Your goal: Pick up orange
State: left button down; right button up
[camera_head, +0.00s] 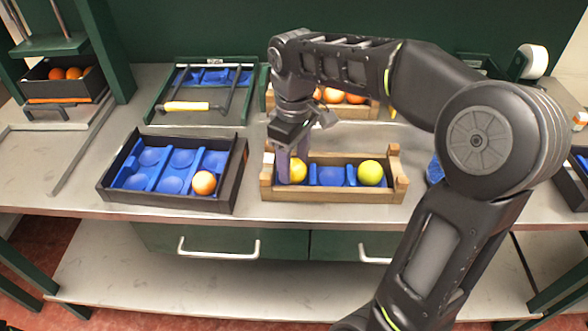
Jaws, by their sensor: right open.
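My right gripper (292,163) points down over the left end of a wooden crate (333,194) with blue cups inside. Its fingers are open beside a yellow fruit (298,171), which they partly cover. A second yellow fruit (370,172) sits at the right end of the same crate. An orange (204,183) lies in the lower right cup of a black tray (170,203) with blue cups, to the left. More oranges (332,95) sit in a wooden crate behind my right arm, partly hidden. My left gripper is not in view.
A frame with a yellow handle (187,106) stands behind the black tray. A dark box at the far left holds several oranges (74,73). My right arm covers much of the right side. Bare grey table (255,150) shows between the tray and the wooden crate.

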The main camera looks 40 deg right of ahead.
jog(key=shift+f, duration=0.85)
jog(key=c, duration=1)
